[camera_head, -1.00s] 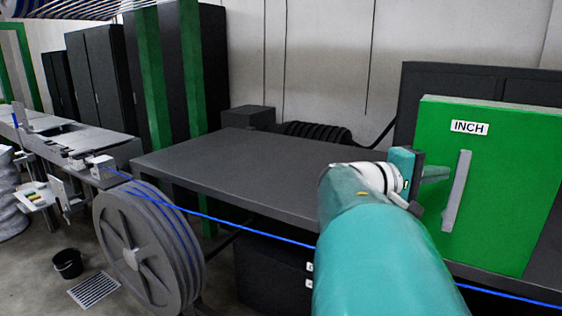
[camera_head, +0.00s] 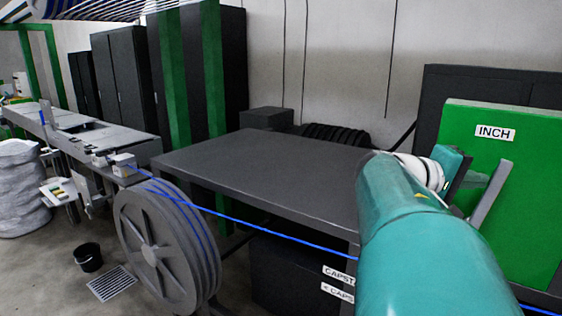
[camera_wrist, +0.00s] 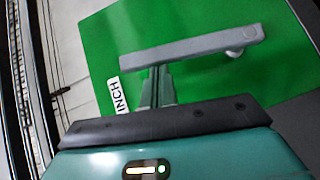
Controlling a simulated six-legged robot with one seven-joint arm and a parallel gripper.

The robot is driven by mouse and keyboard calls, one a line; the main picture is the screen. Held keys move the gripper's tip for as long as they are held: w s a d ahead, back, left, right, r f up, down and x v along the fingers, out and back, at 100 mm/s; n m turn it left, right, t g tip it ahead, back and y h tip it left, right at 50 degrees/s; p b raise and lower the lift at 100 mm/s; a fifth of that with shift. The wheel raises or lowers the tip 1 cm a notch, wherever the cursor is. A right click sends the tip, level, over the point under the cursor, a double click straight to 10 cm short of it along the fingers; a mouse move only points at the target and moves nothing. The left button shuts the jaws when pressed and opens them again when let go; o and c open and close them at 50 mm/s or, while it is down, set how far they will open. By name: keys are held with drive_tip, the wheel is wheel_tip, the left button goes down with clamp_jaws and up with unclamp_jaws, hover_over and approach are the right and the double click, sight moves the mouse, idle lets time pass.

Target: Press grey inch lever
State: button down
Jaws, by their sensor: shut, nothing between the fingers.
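The grey inch lever (camera_head: 490,192) is a flat bar on the front of a green panel (camera_head: 540,200), below a white INCH label (camera_head: 495,132). It leans, with its upper end to the right. My gripper (camera_head: 478,180) is shut and empty, with its tips at the left side of the lever. In the wrist view the lever (camera_wrist: 195,46) crosses in front of the panel, and my gripper (camera_wrist: 157,78) reaches up to its edge. The tips seem to touch the lever, but their exact contact is partly hidden behind it.
A dark table (camera_head: 260,165) stands left of the panel. A blue cable (camera_head: 275,233) runs past its front from a large grey wheel (camera_head: 165,240) and passes behind my arm. A black bucket (camera_head: 88,257) stands on the floor at the left.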

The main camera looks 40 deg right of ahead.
drive_tip(key=shift+s+d+f+m+t+y, duration=0.3)
drive_tip(key=shift+s+m+t+y, duration=0.3)
drive_tip(key=shift+s, duration=0.75)
drive_tip(key=shift+s+d+f+m+t+y, duration=0.35)
drive_tip(key=shift+s+m+t, duration=0.35)
drive_tip(key=shift+s, duration=0.7)
drive_tip(key=shift+s+d+f+m+t+y, duration=0.25)
drive_tip(key=shift+s+m+t+y, duration=0.4)
drive_tip(key=shift+s, duration=0.85)
